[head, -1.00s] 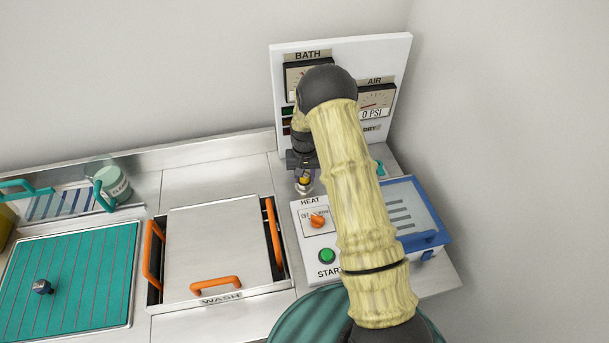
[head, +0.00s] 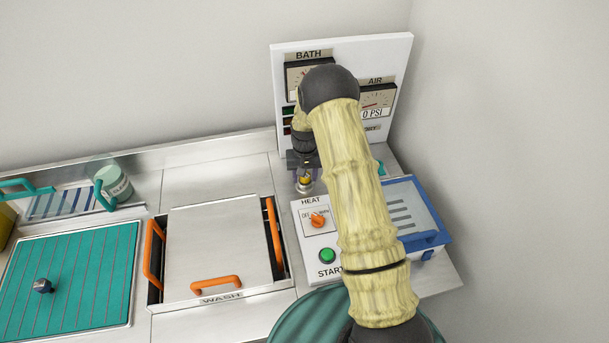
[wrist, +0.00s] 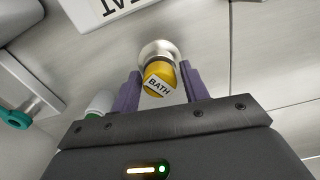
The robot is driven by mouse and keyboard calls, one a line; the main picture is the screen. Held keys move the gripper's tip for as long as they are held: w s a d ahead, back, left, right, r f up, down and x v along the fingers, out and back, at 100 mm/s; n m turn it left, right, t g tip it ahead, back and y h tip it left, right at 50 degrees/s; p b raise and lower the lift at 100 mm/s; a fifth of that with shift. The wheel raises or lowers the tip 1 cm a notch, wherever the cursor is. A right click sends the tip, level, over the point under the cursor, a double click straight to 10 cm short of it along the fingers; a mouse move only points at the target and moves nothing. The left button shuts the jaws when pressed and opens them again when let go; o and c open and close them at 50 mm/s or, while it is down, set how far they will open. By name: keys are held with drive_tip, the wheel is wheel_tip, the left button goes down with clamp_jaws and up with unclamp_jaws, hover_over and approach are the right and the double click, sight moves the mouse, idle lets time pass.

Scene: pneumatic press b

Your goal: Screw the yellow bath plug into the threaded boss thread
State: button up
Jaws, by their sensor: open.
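The yellow bath plug (wrist: 158,82), labelled BATH, sits at the mouth of the round metal threaded boss (wrist: 156,49) in the wrist view. In the head view the plug (head: 305,181) shows small just below my gripper (head: 304,172). In the wrist view the two purple fingers of my gripper (wrist: 160,88) stand on either side of the plug, open. Whether a finger touches the plug is hard to tell. How deep the plug sits in the boss is not visible.
The control box with the orange HEAT knob (head: 317,219) and green START button (head: 327,256) stands just in front. The gauge panel (head: 341,52) rises behind. A blue-rimmed box (head: 430,238) is at right, the lidded WASH bath (head: 215,245) at left.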

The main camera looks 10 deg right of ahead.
drive_tip(key=shift+n, duration=0.8)
drive_tip(key=shift+n, duration=0.9)
drive_tip(key=shift+n, duration=0.8)
drive_tip(key=shift+n, duration=0.9)
